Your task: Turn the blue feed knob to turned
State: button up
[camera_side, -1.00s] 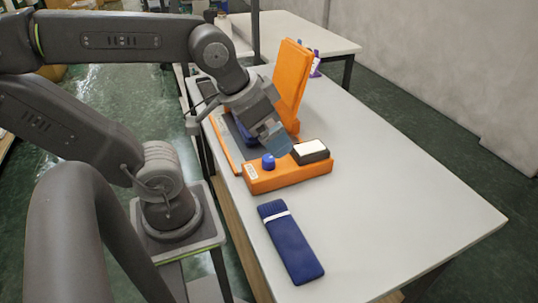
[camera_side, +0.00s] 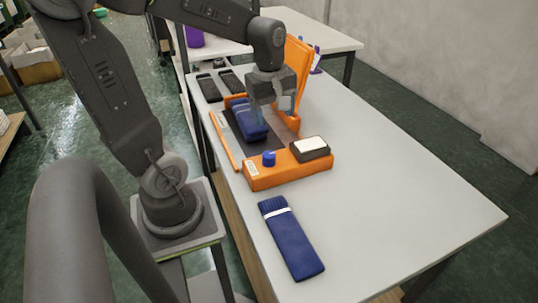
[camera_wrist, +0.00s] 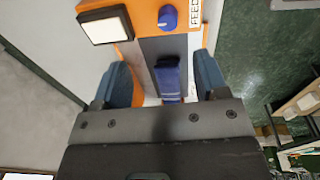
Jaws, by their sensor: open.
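The blue feed knob (camera_side: 268,159) stands on top of the orange front block (camera_side: 290,174), near its left end. In the wrist view the knob (camera_wrist: 168,17) is at the top, beside a FEED label (camera_wrist: 194,14); a pale mark shows on it, but its exact angle is hard to read. My gripper (camera_side: 273,108) is open, behind the knob and apart from it, over the machine's dark bed. In the wrist view a blue knitted piece (camera_wrist: 168,80) shows between the open fingers; I cannot tell how close they are to it.
A dark box with a white top (camera_side: 310,147) sits on the block, right of the knob. An orange upright panel (camera_side: 298,62) stands behind my gripper. A second blue knitted piece (camera_side: 291,240) lies in front. Dark flat items (camera_side: 209,88) lie at the back left. The table's right side is clear.

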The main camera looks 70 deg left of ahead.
aim_at(269, 154)
jog(key=a+f+n, duration=0.1)
jog(key=f, duration=0.4)
jog(key=a+f+n, duration=0.1)
jog(key=f, duration=0.4)
jog(key=a+f+n+g, duration=0.1)
jog(key=f+n, duration=0.1)
jog(key=f, duration=0.3)
jog(key=shift+w+f, duration=0.15)
jog(key=shift+f, duration=0.15)
jog(key=c, duration=0.9)
